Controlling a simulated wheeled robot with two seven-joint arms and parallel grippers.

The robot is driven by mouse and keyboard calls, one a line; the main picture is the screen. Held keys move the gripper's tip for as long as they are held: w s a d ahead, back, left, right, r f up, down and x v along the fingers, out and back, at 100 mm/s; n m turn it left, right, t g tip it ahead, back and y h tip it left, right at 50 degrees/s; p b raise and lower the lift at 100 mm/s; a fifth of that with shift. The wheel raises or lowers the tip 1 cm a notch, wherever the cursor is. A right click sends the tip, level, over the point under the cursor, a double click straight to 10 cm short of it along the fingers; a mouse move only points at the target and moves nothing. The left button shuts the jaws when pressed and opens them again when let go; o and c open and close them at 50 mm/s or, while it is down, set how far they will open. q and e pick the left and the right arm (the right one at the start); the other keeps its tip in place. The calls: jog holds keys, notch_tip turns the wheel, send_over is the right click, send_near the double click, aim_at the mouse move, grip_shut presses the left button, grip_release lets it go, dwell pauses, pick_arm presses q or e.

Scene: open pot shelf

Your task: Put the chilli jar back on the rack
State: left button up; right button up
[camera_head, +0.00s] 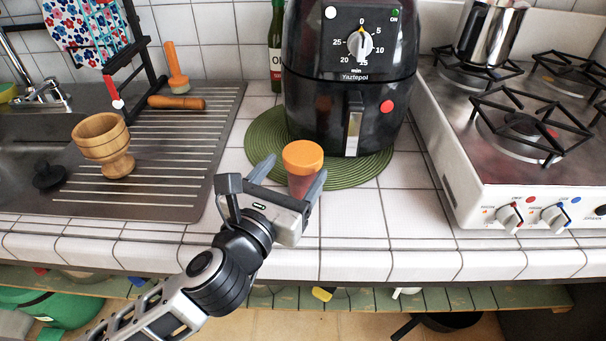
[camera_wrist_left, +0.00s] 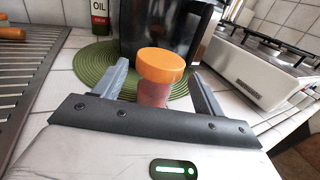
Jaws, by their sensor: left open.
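The chilli jar, a reddish jar with an orange lid (camera_head: 303,157), stands upright on the counter at the front edge of the green round mat. It also shows in the left wrist view (camera_wrist_left: 160,68). My left gripper (camera_head: 289,176) is open, with one finger on each side of the jar. In the left wrist view a gap shows between the jar and each finger. The gripper body hides the jar's lower part. I cannot make out a spice rack for certain in either view. My right gripper is not in view.
A black air fryer (camera_head: 345,85) stands on the green mat (camera_head: 262,150) just behind the jar. A gas stove (camera_head: 460,165) is to the right. A wooden mortar (camera_head: 103,145) stands on the drainboard (camera_head: 165,185) at left. The tiled counter between mat and stove is clear.

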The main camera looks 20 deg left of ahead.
aim_at(307, 154)
pick_arm(q)
jog(key=w, duration=0.4)
jog(key=w+d, duration=0.1)
jog(key=w, duration=0.1)
jog(key=shift+w+f, duration=0.25)
jog(key=shift+f, duration=0.1)
jog(key=shift+a, duration=0.1)
jog(key=c, duration=0.8)
